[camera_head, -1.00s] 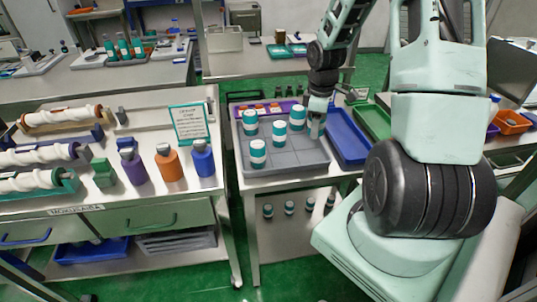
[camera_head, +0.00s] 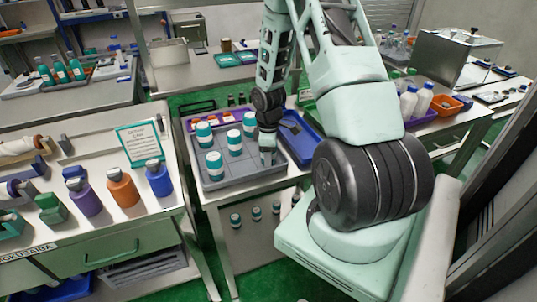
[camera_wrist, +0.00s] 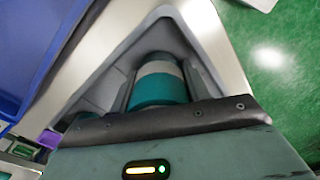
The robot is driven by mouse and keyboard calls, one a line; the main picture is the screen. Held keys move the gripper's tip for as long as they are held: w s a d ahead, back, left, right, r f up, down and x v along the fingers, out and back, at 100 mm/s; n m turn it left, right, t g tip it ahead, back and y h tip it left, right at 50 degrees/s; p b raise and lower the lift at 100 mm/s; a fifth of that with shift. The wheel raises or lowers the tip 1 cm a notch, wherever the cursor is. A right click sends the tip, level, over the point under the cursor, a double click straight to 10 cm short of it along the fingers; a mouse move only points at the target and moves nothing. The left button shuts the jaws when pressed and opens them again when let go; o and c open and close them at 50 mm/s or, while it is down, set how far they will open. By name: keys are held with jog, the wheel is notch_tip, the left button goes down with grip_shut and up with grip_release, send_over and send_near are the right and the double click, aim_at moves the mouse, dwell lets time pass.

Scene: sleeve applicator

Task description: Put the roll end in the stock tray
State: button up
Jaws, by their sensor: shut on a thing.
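My gripper (camera_head: 267,157) is over the right side of a grey divided tray (camera_head: 232,181) in the head view. In the wrist view it is shut on a teal and white cylinder (camera_wrist: 160,88) with a greyish end, its fingers on either side. The grey tray's pale rim and sloping walls (camera_wrist: 100,83) surround it there. Several similar teal and white cylinders (camera_head: 214,165) stand upright in the tray's left and middle. I cannot tell whether the held cylinder touches the tray floor, or which item is the roll end.
A blue tray (camera_head: 300,140) lies just right of my gripper. A purple tray (camera_head: 205,118) with orange items is behind. The left bench holds purple, orange and blue bottles (camera_head: 122,187) and a sign (camera_head: 140,143). More small cylinders (camera_head: 256,213) stand on the lower shelf.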

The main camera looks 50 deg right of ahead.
jog(key=shift+f, duration=0.15)
jog(key=o, duration=0.7)
jog(key=shift+o, duration=0.2)
notch_tip(320, 180, up, 12)
jog(key=shift+r, duration=0.2)
jog(key=a+r+n, duration=0.1)
jog(key=a+r, duration=0.2)
jog(key=a, duration=1)
jog(key=a+r, duration=0.4)
jog(key=a, duration=0.8)
jog(key=s+a+r, duration=0.3)
jog(key=s+a, duration=1.3)
jog(key=shift+y, duration=0.3)
